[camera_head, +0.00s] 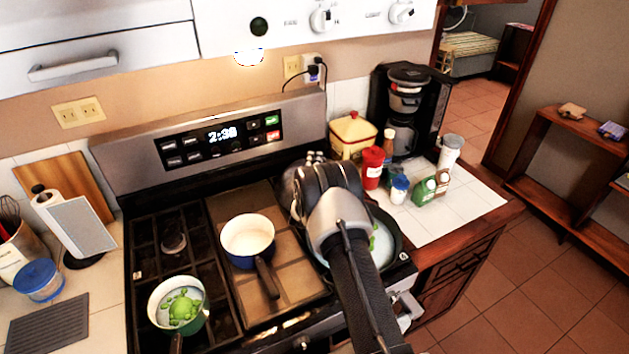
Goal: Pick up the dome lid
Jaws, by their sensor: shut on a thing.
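My gripper (310,185) is over the right side of the stove, seen from behind along my arm. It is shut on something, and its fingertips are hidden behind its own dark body. I cannot clearly make out the dome lid; what is in the grip is mostly covered by my gripper and arm. Just below and right of the gripper, a dark-rimmed pan (396,246) with pale contents and a bit of green shows partly on the right burners. My arm covers its left part, and I cannot tell whether the held thing touches it.
A blue-and-white saucepan (247,236) stands mid-stove, and a pot (165,296) with green food stands front left. Right of the stove are a yellow canister (352,135), a red bottle (372,168), small jars and a black coffee maker (405,115). The counter's right front is clear.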

